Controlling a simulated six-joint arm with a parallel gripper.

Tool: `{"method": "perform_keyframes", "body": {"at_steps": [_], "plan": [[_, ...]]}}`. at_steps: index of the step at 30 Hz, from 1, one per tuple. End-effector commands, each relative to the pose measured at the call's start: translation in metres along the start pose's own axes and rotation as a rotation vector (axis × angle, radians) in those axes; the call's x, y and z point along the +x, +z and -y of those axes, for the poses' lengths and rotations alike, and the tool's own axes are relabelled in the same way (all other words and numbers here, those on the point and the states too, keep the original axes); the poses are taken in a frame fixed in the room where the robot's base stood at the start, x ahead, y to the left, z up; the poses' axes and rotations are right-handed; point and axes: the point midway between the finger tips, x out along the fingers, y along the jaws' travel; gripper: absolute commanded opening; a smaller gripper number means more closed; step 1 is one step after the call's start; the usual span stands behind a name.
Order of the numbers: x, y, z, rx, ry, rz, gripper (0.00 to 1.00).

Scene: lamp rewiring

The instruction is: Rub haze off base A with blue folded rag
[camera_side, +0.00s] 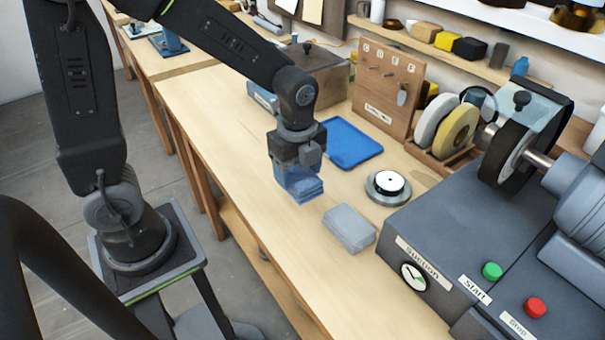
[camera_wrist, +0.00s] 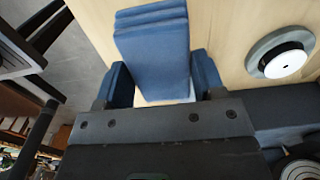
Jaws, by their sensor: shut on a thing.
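The blue folded rag (camera_side: 304,187) is held in my gripper (camera_side: 298,166), over the front part of the bench. In the wrist view the layered rag (camera_wrist: 152,48) sits between the two blue-tipped fingers of my gripper (camera_wrist: 163,80). I cannot tell whether its underside touches the wood. A round grey base with a white disc on top (camera_side: 388,187) stands on the bench to the right of the rag, apart from it. It also shows at upper right in the wrist view (camera_wrist: 281,53). I see no letter on it, and cannot make out any haze.
A grey folded cloth (camera_side: 349,228) lies in front of the round base. A blue tray (camera_side: 350,144) lies behind it. A buffing machine (camera_side: 470,215) with green and red buttons fills the right. A wooden tool board (camera_side: 387,85) and wheel rack (camera_side: 447,160) stand behind.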

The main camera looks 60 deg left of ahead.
Motion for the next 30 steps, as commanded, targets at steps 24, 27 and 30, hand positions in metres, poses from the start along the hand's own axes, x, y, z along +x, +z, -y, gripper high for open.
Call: {"method": "perform_keyframes", "body": {"at_steps": [24,27,30], "plan": [[-0.043,-0.078,0.187,0.001,0.001,0.000,0.44],[-0.041,-0.080,0.190,0.001,0.002,0.000,0.44],[-0.034,-0.080,0.190,0.000,0.002,0.000,0.44]]}}
